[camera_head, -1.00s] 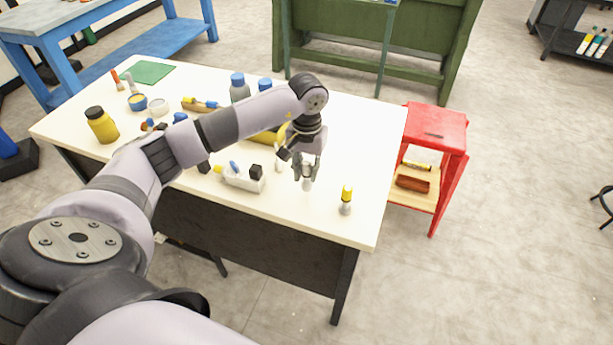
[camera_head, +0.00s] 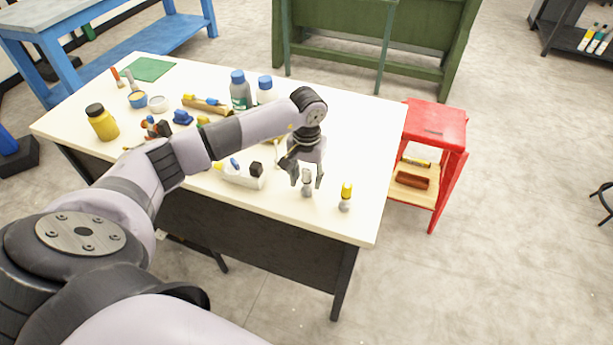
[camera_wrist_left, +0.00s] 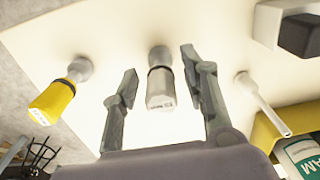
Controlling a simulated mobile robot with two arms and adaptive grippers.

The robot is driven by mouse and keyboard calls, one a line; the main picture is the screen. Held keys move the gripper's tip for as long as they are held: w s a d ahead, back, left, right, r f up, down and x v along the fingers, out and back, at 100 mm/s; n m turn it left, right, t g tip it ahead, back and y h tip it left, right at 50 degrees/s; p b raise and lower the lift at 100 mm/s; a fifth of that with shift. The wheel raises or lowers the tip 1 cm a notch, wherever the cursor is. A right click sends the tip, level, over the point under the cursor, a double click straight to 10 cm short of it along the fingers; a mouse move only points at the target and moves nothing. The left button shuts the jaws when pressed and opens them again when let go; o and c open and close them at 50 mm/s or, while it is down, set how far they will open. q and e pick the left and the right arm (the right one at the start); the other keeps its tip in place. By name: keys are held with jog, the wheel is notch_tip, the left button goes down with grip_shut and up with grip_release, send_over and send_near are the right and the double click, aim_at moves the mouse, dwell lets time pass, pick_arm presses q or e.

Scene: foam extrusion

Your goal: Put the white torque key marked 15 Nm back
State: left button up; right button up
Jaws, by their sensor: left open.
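The white torque key (camera_wrist_left: 160,88) stands on the white table between the open fingers of my left gripper (camera_wrist_left: 160,92), with a gap on each side in the left wrist view. Its marking is too small to read. In the head view, the white key (camera_head: 307,188) shows between the fingertips of my left gripper (camera_head: 307,181), near the table's front edge. A yellow-topped key (camera_head: 346,196) stands to its right; it also shows in the left wrist view (camera_wrist_left: 55,97). A white holder (camera_head: 240,180) with yellow, blue and black pieces is to the left. My right gripper is out of view.
A thin pale tool (camera_wrist_left: 260,92) stands near my gripper in the left wrist view. Bottles (camera_head: 240,90), a yellow jar (camera_head: 102,122) and small tools crowd the table's back and left.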

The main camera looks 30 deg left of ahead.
pick_arm(q)
jog(key=shift+r, duration=0.45)
notch_tip(320, 180, up, 11)
jog(key=b, duration=0.3)
jog(key=shift+f+b, duration=0.2)
jog(key=shift+b, duration=0.2)
jog(key=shift+r, duration=0.4)
